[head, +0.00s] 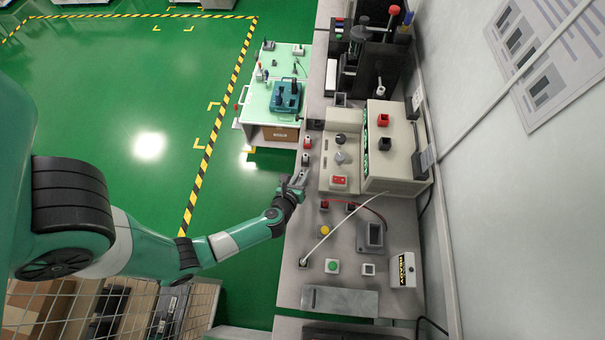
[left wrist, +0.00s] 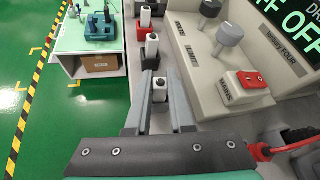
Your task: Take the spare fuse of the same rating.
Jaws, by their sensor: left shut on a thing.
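My left gripper (head: 300,178) is over the left edge of the grey bench. In the left wrist view my gripper (left wrist: 159,84) is shut on a small white fuse-like piece (left wrist: 159,95) with a dark top. The fingers hide its sides, and I cannot tell whether it is clear of the bench. Just beyond it a white upright fuse (left wrist: 152,46) stands in a black holder (left wrist: 150,63). Farther on, another white fuse (left wrist: 145,14) stands in a red holder (left wrist: 143,28). I cannot read any rating on them. My right gripper is not in view.
A beige tester (left wrist: 215,65) with knobs and a red switch (left wrist: 249,84) stands close to the right of the gripper. A red lead (left wrist: 285,148) and a white cable (head: 335,225) lie nearby. A green-topped cart (head: 262,95) is beyond the bench edge.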

